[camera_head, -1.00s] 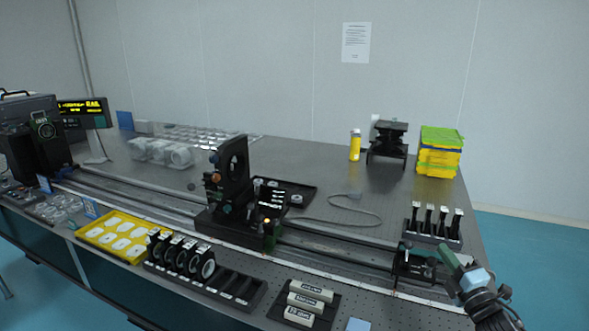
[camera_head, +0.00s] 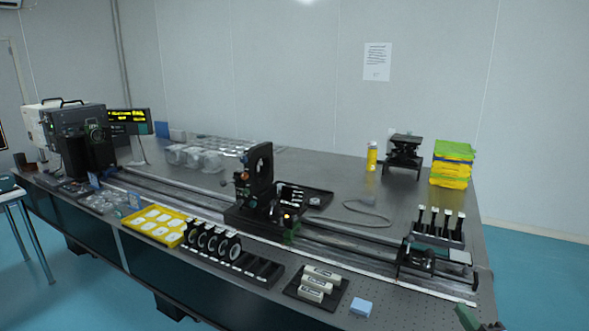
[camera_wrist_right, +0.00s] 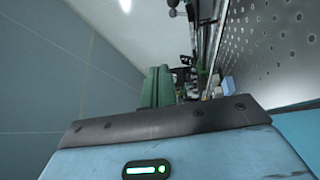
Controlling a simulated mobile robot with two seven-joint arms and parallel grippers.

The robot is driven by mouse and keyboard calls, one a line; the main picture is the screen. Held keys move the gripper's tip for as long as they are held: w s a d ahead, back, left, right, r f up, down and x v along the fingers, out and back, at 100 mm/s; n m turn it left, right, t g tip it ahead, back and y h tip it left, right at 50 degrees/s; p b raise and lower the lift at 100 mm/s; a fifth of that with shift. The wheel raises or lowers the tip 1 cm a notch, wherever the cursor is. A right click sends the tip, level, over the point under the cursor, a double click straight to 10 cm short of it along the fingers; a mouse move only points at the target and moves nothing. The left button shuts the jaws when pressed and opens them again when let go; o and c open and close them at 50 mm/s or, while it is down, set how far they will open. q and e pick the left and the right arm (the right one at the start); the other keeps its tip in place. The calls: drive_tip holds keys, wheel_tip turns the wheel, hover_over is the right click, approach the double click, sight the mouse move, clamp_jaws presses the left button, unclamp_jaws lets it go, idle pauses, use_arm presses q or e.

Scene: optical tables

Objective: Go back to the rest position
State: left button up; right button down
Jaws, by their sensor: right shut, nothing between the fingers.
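My right gripper (camera_head: 468,317) shows only in part at the bottom right corner of the head view. Its green fingers stand off the table's front right corner, apart from everything on the table. In the right wrist view the green fingers (camera_wrist_right: 157,87) are together with nothing between them. My left gripper is in neither view.
The optical table (camera_head: 340,165) carries a long rail with a black mount (camera_head: 258,180) near its middle and a carriage (camera_head: 415,258) at its right end. A yellow tray (camera_head: 158,223), a lens rack (camera_head: 262,270) and a blue block (camera_head: 361,307) line the front edge. Blue floor lies in front.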

drive_tip(key=s+a+f+m+g, duration=0.4)
drive_tip(key=s+a+f+m, duration=0.3)
drive_tip(key=s+f, duration=0.45)
drive_tip(key=s+a+f+m+g, duration=0.4)
drive_tip(key=s+a+f, duration=0.5)
drive_tip(key=s, duration=0.4)
drive_tip(key=s+a+f+m+g, duration=0.1)
drive_tip(key=s+a+m, duration=0.1)
drive_tip(key=s, duration=0.3)
drive_tip(key=s+a+f+m+g+y, duration=0.1)
drive_tip(key=s+a+f+m, duration=0.1)
drive_tip(key=s, duration=0.4)
drive_tip(key=shift+s+a+f+m+g, duration=0.15)
drive_tip(key=shift+s+a+m+g, duration=0.15)
drive_tip(key=shift+a+m, duration=0.15)
